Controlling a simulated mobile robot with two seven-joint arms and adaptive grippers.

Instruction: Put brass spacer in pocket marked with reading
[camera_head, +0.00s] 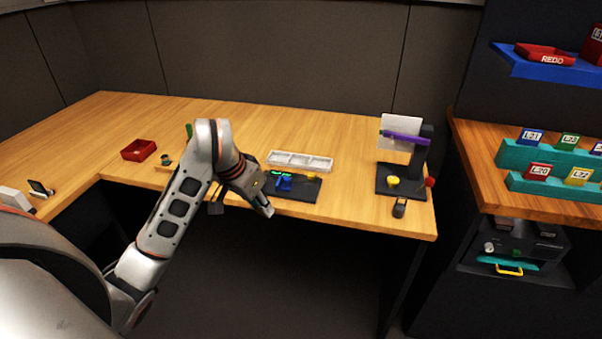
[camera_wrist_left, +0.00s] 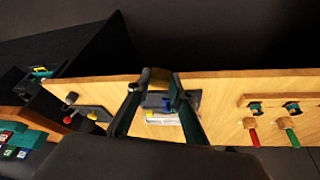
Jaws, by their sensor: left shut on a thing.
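My left gripper (camera_head: 266,209) is at the front edge of the desk, in front of the dark panel (camera_head: 308,190). Its fingertips in the left wrist view (camera_wrist_left: 160,80) are shut on a small brass-coloured piece (camera_wrist_left: 161,75), which I take to be the brass spacer. The panel carries a green-lit display (camera_head: 281,173) and a blue block (camera_head: 284,184); the reading is too small to make out. Behind the panel lies a pale tray (camera_head: 300,161) with several pockets in a row. Their markings are not legible. My right gripper is not in view.
A dark stand with a purple bar (camera_head: 404,137), yellow knob (camera_head: 392,181) and red ball (camera_head: 430,182) stands right of the panel. A red open box (camera_head: 138,150) sits left. Labelled blocks fill a teal rack (camera_head: 558,155) at far right. The desk's back is clear.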

